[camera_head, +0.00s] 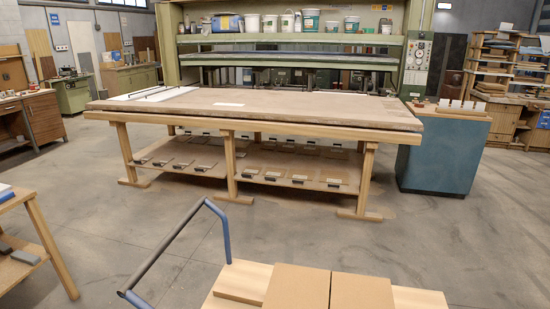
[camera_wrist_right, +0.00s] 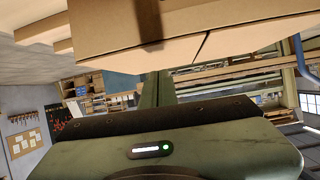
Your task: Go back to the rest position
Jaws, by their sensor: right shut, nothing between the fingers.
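My right gripper (camera_wrist_right: 157,116) shows in the right wrist view as a dark strip along a green housing with a small lit indicator. It is shut and empty. It appears close to cardboard-coloured boxes (camera_wrist_right: 215,40) at the top of that view, with a visible gap, and that view seems upside down. In the head view neither gripper shows. My left gripper is in no view.
A long wooden table (camera_head: 255,110) stands before the green press (camera_head: 410,50). A blue cabinet (camera_head: 435,155) stands right. Grey floor between is clear.

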